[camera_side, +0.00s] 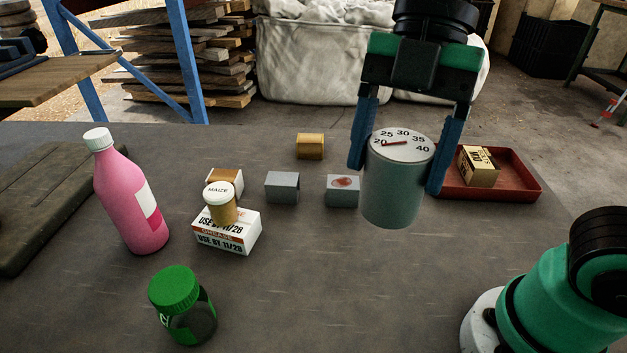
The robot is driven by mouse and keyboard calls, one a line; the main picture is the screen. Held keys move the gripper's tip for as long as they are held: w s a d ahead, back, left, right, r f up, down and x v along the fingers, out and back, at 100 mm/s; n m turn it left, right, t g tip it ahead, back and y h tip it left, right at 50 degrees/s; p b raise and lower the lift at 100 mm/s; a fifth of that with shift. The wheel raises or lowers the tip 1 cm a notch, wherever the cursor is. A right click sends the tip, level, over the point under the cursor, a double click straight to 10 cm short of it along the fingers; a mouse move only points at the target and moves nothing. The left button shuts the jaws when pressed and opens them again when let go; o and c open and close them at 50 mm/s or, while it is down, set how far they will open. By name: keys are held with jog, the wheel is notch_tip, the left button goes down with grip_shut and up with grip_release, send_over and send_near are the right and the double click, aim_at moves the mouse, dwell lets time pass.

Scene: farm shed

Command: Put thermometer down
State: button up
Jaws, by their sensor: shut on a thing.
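The thermometer (392,185) is a grey-green cylinder with a white dial on top. The dial reads from 20 to 40, and its red needle points near 20. My gripper (397,160) is shut on the thermometer, with one blue finger on each side of it. The thermometer is upright and appears to be held above the grey table (330,290). Its underside and the table right behind it are hidden.
A red tray (520,188) holding a small box (479,166) is at right. Several small blocks, including a grey one (282,187), stand left of the thermometer. A maize jar (221,203) sits on a grease box (228,232). A pink bottle (130,200) and green-lidded jar (182,305) are left. Front centre is clear.

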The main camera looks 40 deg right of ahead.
jog(key=w+d+f+m+t, duration=0.2)
jog(key=w+d+m, duration=0.45)
jog(key=w, duration=0.55)
jog(key=w+d+f+m+t, duration=0.25)
jog(key=w+d+m, duration=0.4)
jog(key=w, duration=0.55)
jog(key=w+d+f+m+t+h, duration=0.1)
jog(key=w+d+f+m+h, duration=0.2)
jog(key=d, duration=0.5)
jog(key=w+d+f+m, duration=0.3)
jog(key=d+f+m, duration=0.1)
jog(key=d, duration=0.4)
jog(key=shift+t, duration=0.35)
jog(key=f, duration=0.8)
jog(key=shift+w+d+f, duration=0.25)
jog(key=shift+d+f, duration=0.1)
jog(key=shift+d, duration=0.05)
jog(key=shift+f, duration=0.15)
